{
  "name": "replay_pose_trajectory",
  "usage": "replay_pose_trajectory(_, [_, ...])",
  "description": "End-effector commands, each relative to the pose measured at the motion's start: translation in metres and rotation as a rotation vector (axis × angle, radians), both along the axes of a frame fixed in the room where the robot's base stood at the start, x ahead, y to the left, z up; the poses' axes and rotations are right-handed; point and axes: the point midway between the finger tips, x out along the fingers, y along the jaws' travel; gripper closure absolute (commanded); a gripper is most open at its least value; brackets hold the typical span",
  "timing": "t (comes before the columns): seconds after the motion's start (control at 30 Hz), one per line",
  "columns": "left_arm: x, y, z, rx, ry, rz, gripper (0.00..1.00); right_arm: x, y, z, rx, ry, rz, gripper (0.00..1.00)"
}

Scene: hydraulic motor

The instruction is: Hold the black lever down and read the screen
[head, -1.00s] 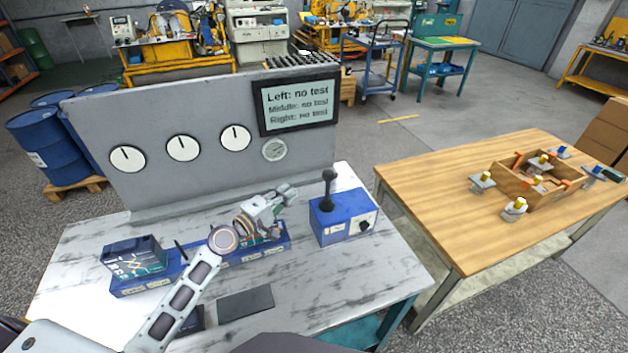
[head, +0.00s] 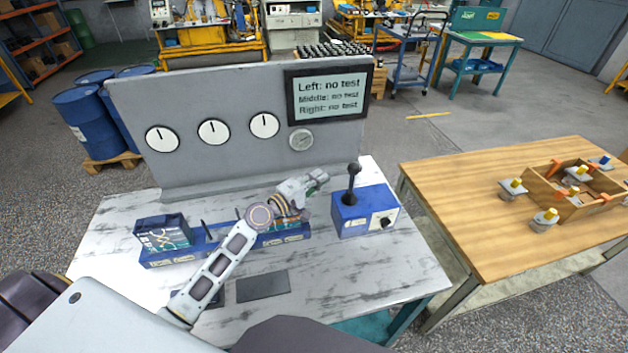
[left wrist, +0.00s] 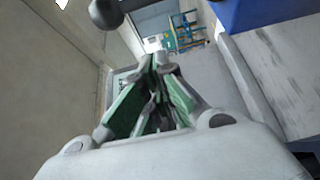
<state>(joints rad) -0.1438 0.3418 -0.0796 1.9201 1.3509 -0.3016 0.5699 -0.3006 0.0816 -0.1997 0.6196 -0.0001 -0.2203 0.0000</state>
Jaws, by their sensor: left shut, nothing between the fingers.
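The black lever (head: 352,182) stands upright on a blue box (head: 365,212) on the marble-topped bench. The lever's round knob (left wrist: 106,12) also shows at the top left of the left wrist view. The screen (head: 327,94) on the grey panel reads "Left: no test, Middle: no test, Right: no test". My left gripper (head: 322,176) is shut and empty, just left of the lever and apart from it. Its closed fingers (left wrist: 152,70) show in the left wrist view. My right gripper is not in view.
A blue rack (head: 160,257) lies behind my left arm, with a dark box (head: 163,234) at its left end. Three white gauges and a grey dial (head: 301,139) are on the panel. A wooden table (head: 470,200) with a parts crate (head: 560,203) stands at the right.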

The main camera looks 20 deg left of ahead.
Motion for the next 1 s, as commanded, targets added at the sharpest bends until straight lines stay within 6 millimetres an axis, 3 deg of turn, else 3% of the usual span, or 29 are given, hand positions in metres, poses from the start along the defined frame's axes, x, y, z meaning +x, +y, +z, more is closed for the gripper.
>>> replay_pose_trajectory(0.7, [0.051,-0.025,0.001,0.000,-0.001,0.000,1.00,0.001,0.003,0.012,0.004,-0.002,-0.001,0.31])
replay_pose_trajectory(0.87, [0.059,-0.028,0.001,-0.001,0.000,0.000,1.00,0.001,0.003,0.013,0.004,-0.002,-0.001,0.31])
replay_pose_trajectory(1.0, [0.052,-0.035,0.001,-0.001,0.002,-0.001,1.00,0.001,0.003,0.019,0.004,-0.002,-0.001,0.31])
